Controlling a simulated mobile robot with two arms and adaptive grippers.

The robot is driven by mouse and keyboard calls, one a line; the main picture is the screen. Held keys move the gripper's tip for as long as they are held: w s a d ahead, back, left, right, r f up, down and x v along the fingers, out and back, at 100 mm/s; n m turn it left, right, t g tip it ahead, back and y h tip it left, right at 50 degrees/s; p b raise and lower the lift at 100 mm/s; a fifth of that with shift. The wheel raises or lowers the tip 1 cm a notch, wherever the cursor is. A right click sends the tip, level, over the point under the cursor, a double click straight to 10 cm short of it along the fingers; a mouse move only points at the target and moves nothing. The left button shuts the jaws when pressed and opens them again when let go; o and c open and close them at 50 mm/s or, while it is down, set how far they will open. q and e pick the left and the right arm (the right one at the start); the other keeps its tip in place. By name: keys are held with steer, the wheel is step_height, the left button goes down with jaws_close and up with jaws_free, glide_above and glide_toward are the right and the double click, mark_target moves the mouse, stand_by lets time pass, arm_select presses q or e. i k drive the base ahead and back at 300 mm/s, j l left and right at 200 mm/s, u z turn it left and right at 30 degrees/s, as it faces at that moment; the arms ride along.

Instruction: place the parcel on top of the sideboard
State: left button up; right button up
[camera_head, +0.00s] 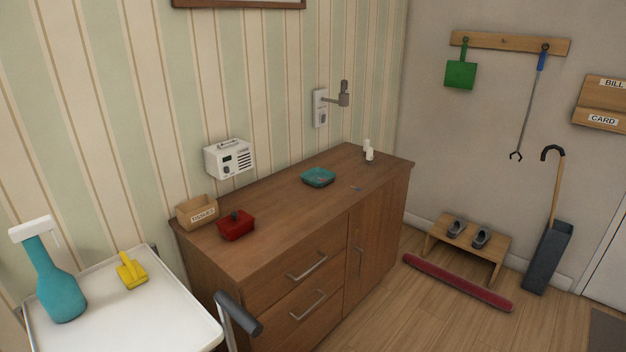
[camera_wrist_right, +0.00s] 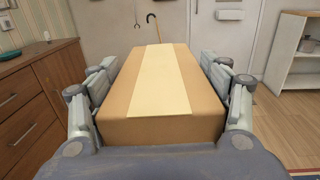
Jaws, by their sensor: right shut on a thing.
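The parcel (camera_wrist_right: 158,92) is a brown cardboard box with a pale tape strip along its top. It fills the middle of the right wrist view. My right gripper (camera_wrist_right: 160,85) is shut on it, with fingers along both long sides. The sideboard (camera_head: 267,230) is brown wood with drawers and a door, against the striped wall in the head view. Its drawer front (camera_wrist_right: 28,110) also shows at the left of the right wrist view, beside the held parcel. Neither gripper nor the parcel shows in the head view.
A white trolley (camera_head: 150,312) with a teal spray bottle (camera_head: 54,280) stands at left. The middle of the sideboard top has bare space.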

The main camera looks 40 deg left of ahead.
mark_target(303, 200)
steer(key=i+u, duration=0.2)
steer(key=u, duration=0.2)
steer(key=i+u, duration=0.2)
steer(key=u, duration=0.2)
steer(key=i+u, duration=0.15)
steer(key=u, duration=0.25)
steer(key=i+l+u, duration=0.15)
steer(key=u, duration=0.2)
